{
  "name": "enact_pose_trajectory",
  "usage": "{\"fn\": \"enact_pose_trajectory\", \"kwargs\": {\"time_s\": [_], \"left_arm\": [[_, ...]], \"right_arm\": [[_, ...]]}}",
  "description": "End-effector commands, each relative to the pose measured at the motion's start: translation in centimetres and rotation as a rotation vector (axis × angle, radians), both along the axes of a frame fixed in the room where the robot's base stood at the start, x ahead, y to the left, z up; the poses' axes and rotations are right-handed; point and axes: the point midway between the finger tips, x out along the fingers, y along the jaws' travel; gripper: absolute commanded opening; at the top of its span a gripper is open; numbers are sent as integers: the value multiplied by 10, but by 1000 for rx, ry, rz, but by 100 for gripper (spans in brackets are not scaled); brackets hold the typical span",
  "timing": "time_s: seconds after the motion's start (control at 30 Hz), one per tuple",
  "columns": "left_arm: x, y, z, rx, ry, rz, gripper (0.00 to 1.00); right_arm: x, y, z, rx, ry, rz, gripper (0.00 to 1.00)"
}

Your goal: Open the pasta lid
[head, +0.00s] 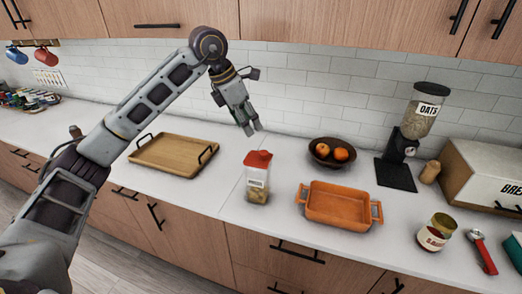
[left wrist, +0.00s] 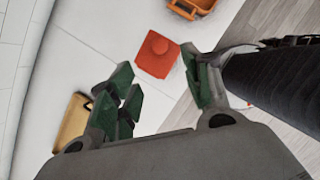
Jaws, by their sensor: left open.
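The pasta container (head: 257,188) is a clear box with a white label, standing upright on the white counter. Its red lid (head: 258,159) is on top and looks shut. In the left wrist view the red lid (left wrist: 157,54) shows from above, beyond and between my fingers. My left gripper (head: 250,130) is open and empty, above and behind the container in the head view, apart from the lid. It also shows in the left wrist view (left wrist: 165,90), with green finger pads spread. My right gripper is not in view.
A wooden tray (head: 168,155) lies to the left. An orange baking dish (head: 338,220) stands close on the right, with a dark fruit bowl (head: 318,160) behind it. An oats dispenser (head: 393,172) and a jar (head: 431,240) stand farther right. The tiled wall rises behind.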

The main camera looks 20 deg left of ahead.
Motion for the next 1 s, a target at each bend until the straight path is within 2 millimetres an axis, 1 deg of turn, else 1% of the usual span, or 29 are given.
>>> {"fn": "enact_pose_trajectory", "kwargs": {"time_s": [0.03,0.27,0.7,1.0], "left_arm": [[1,-2,-7,0,1,0,49],[7,-7,-28,-1,-1,0,49],[19,-19,-68,-1,1,0,49],[27,-27,-95,0,0,-1,49]], "right_arm": [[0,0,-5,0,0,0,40],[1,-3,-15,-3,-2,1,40],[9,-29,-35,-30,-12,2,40],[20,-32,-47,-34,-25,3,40]]}}
